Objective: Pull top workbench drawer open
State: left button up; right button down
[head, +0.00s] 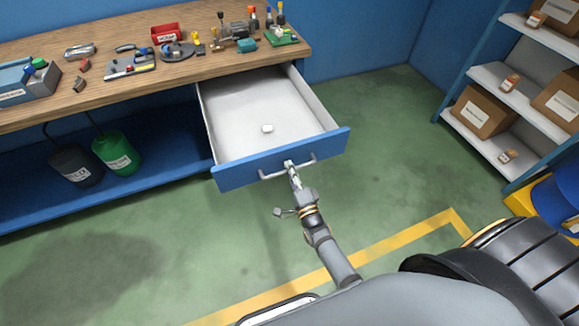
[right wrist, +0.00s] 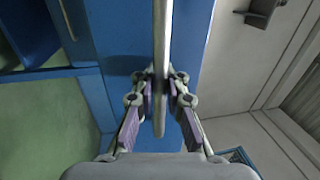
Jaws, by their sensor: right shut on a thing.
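The top workbench drawer (head: 240,170) is blue-fronted with a white interior and stands pulled well out from under the wooden worktop. A grey bar handle (head: 272,176) runs across the drawer front. My right gripper (head: 291,168) is at the middle of the handle. In the right wrist view the two fingers of my right gripper (right wrist: 160,88) are closed around the handle bar (right wrist: 160,40), with the blue drawer front (right wrist: 195,50) behind it. My left gripper is in neither view.
The workbench top (head: 210,67) holds tools, a red bin (head: 166,33) and several small parts. Black and green containers (head: 117,152) stand on the blue lower shelf. A shelf rack with cardboard boxes (head: 482,112) is at right. Green floor beside the drawer is clear.

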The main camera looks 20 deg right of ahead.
jog(key=shift+f, duration=0.15)
jog(key=c, duration=1.7)
grip_release()
jog(key=shift+o, duration=0.2)
jog(key=shift+s, duration=0.1)
jog(key=s+f, duration=0.2)
jog(key=s, duration=0.9)
jog(key=shift+s+d, duration=0.15)
jog(key=shift+s, duration=0.2)
jog(key=shift+f, duration=0.1)
